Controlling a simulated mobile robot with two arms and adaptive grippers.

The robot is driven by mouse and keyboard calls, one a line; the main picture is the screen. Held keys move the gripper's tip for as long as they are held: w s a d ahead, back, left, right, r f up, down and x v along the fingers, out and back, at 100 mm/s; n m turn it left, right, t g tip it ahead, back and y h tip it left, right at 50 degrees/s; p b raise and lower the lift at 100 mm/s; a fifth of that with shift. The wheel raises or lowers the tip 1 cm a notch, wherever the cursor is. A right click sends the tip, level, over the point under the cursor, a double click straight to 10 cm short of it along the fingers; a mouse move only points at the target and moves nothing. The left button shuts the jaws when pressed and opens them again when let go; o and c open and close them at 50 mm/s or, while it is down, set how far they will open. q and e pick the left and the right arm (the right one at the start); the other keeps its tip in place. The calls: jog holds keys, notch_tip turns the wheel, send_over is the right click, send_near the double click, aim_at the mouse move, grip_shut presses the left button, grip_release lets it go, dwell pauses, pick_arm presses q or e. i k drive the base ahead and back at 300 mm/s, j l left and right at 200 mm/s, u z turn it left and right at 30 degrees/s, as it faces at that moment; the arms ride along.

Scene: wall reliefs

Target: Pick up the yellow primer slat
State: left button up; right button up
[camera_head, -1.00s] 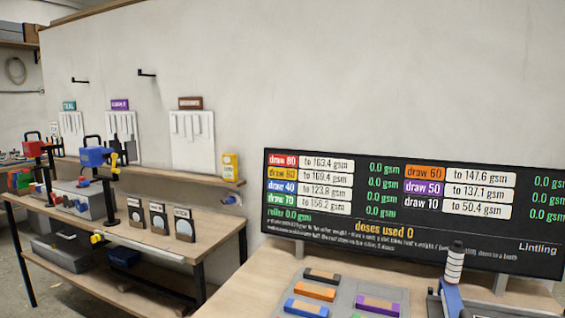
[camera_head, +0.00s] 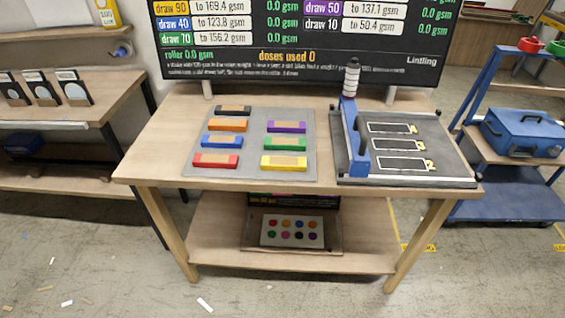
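The yellow slat (camera_head: 284,163) lies flat on the grey mat (camera_head: 255,128) on the wooden table, at the mat's near right corner. It has a pale tan label on top. The green slat (camera_head: 286,145) lies just behind it, and the red slat (camera_head: 216,161) lies to its left. Other slats on the mat are purple (camera_head: 286,127), blue (camera_head: 221,143), orange (camera_head: 227,125) and black (camera_head: 233,110). Neither of my grippers shows in the head view.
A large screen (camera_head: 290,45) stands behind the table. A lower shelf holds a tray of coloured dots (camera_head: 291,231). A blue cart (camera_head: 510,165) stands to the right.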

aim_at(267, 162)
jog(key=i+l, duration=0.25)
jog(key=i, duration=0.15)
jog(key=i+l, duration=0.2)
jog(key=i, duration=0.2)
jog(key=k, duration=0.2)
